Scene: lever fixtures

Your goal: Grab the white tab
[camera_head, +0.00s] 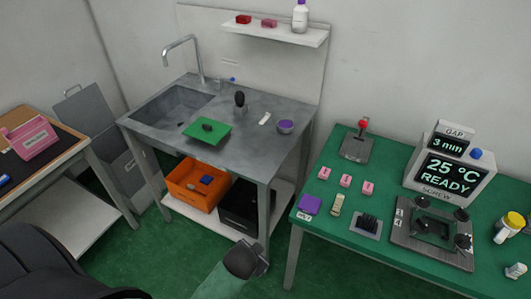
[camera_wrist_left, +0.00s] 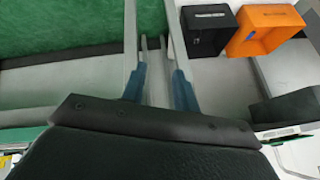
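A small white tab-like piece (camera_head: 264,118) lies flat on the grey metal counter in the head view, between a dark egg-shaped object and a purple bowl. It does not show in the left wrist view. My left gripper (camera_wrist_left: 158,80) shows two blue fingers held apart, with nothing between them. In the head view a dark arm end (camera_head: 246,259) hangs low in front of the counter, well apart from the white piece; its fingers are hard to make out there. My right gripper is not in view.
The counter (camera_head: 190,125) holds a sink, a green board (camera_head: 207,131) and the purple bowl (camera_head: 286,126). Orange (camera_head: 193,187) and black bins stand on the shelf below. The green table (camera_head: 308,240) at right carries a lever fixture, pink blocks, a beige piece (camera_head: 337,204) and a display.

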